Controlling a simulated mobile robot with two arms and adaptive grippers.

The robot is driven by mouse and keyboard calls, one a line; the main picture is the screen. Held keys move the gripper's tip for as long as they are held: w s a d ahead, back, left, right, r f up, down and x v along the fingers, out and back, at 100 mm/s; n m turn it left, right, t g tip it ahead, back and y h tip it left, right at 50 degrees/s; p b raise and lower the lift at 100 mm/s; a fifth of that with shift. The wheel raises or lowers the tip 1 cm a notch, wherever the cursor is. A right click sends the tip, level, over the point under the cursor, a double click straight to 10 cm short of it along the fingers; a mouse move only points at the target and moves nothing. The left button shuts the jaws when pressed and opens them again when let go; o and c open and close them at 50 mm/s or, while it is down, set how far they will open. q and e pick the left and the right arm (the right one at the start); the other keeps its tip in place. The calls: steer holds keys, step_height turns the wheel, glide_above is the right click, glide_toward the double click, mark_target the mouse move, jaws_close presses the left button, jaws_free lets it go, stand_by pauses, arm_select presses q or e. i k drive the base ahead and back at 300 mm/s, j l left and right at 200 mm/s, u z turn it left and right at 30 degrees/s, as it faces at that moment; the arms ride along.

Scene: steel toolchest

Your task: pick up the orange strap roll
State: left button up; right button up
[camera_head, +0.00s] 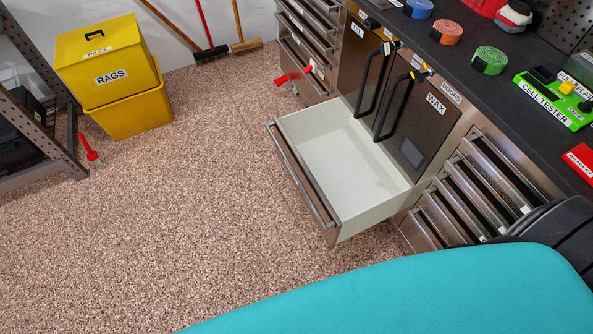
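The orange strap roll (446,33) sits on the dark worktop (462,75) at the upper right. It lies between a blue strap roll (418,9) and a green strap roll (489,60), apart from both. Nothing covers the orange roll. Neither of my grippers shows in the head view.
An open, empty drawer (350,165) juts out below the worktop from the steel toolchest. A green cell tester (551,100) and a red box (580,160) are further right on the worktop. Yellow rags bins (128,112) stand at the left. The speckled floor (200,220) between is mostly clear.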

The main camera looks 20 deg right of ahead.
mark_target(444, 32)
steer(key=z, duration=1.55)
